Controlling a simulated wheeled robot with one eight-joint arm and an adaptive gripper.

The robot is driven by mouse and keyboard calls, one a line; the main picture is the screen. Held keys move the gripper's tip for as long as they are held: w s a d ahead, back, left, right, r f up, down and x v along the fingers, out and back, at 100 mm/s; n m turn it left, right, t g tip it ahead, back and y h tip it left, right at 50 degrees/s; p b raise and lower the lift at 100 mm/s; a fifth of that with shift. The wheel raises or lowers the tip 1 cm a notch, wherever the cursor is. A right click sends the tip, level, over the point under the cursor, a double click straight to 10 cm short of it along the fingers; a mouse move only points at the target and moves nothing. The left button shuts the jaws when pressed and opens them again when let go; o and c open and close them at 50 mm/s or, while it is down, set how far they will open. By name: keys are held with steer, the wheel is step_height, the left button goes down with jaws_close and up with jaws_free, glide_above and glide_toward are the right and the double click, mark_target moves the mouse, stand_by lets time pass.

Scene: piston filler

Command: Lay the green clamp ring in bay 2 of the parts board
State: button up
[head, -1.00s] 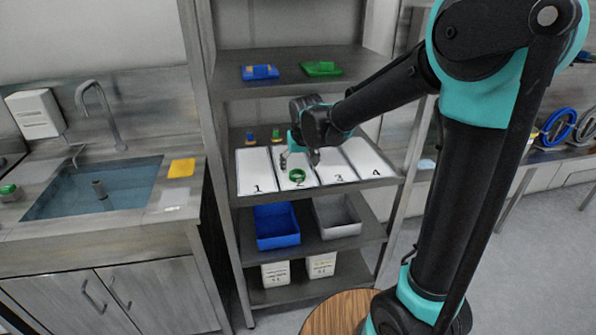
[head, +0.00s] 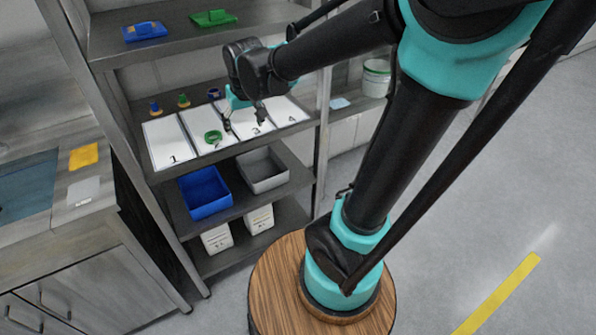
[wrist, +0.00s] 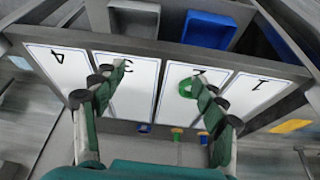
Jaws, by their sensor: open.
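The green clamp ring (head: 213,137) lies on the white panel of bay 2 (head: 197,122) of the parts board, close to the printed number. In the wrist view the ring (wrist: 186,88) shows beside one finger, which partly overlaps it. My gripper (head: 243,122) is open and empty, above the board and to the right of the ring, about over bay 3 (head: 262,126). The wrist view shows my gripper's fingers (wrist: 160,75) spread wide, with nothing between them.
The board sits on a shelf, with another shelf above holding a blue item (head: 144,31) and a green item (head: 213,18). Small coloured pieces (head: 183,101) stand behind the board. A blue bin (head: 205,193) and a grey bin (head: 263,170) are below. Metal uprights flank the shelves.

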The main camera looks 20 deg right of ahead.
steer(key=s+d+f+m, duration=0.2)
steer(key=s+d+f, duration=1)
steer(key=s+d, duration=0.2)
steer(key=shift+s+d+h, duration=0.3)
steer(key=shift+s+h, duration=0.1)
steer(key=shift+s, duration=0.2)
